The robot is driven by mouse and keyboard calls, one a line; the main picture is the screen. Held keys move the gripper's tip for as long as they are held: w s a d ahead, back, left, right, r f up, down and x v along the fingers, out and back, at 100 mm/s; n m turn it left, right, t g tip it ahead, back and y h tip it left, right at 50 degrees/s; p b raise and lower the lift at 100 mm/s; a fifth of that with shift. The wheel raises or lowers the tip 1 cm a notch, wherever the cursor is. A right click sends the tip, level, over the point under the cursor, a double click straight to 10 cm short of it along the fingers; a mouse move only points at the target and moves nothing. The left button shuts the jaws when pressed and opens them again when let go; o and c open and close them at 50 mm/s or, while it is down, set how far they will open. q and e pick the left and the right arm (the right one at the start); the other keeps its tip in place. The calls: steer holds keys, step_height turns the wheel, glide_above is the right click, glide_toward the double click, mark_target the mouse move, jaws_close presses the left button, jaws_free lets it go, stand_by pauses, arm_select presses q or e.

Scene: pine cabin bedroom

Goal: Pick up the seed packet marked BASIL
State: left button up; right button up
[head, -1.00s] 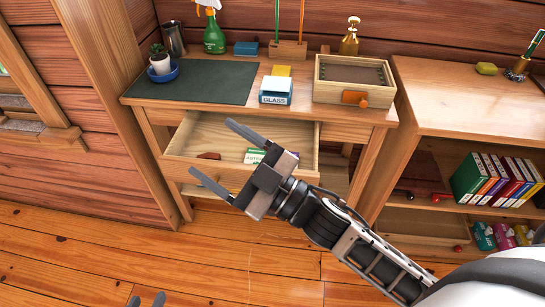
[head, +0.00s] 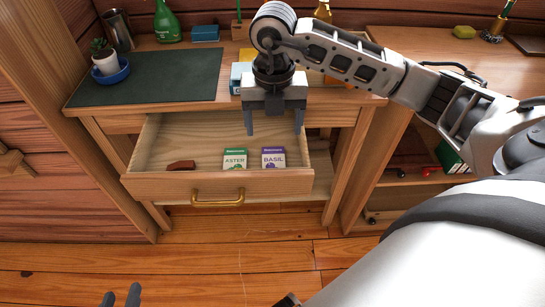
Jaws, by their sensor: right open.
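The seed packet marked BASIL (head: 273,158) has a purple band and lies in the open desk drawer (head: 145,145), towards its right front. A green-banded packet marked ASTER (head: 235,160) lies just left of it with a small gap. My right gripper (head: 273,130) is open and empty. It points down over the drawer, and in the picture its fingertips are just above the BASIL packet, apart from it. My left gripper (head: 121,298) shows only its fingertips at the bottom edge, spread apart with nothing between them.
A small reddish-brown object (head: 181,165) lies at the drawer's left. The drawer front has a brass handle (head: 217,198). On the desk are a green mat (head: 150,78) and a potted plant (head: 105,58). A shelf unit (head: 410,100) stands right. My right arm hides part of the desktop.

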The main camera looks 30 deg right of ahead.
glide_above(274, 161)
steer(key=f, duration=0.5)
steer(key=shift+s+a+f, duration=0.15)
steer(key=shift+a+f, duration=0.05)
steer(key=shift+f, duration=0.15)
steer(key=shift+w+d+f+b, duration=0.1)
steer(key=shift+f+b, duration=0.1)
steer(key=shift+f, duration=1.2)
steer(key=shift+w+d+f+b, duration=0.1)
steer(key=shift+f+b, duration=0.05)
steer(key=shift+f, duration=1.2)
steer(key=c, duration=1)
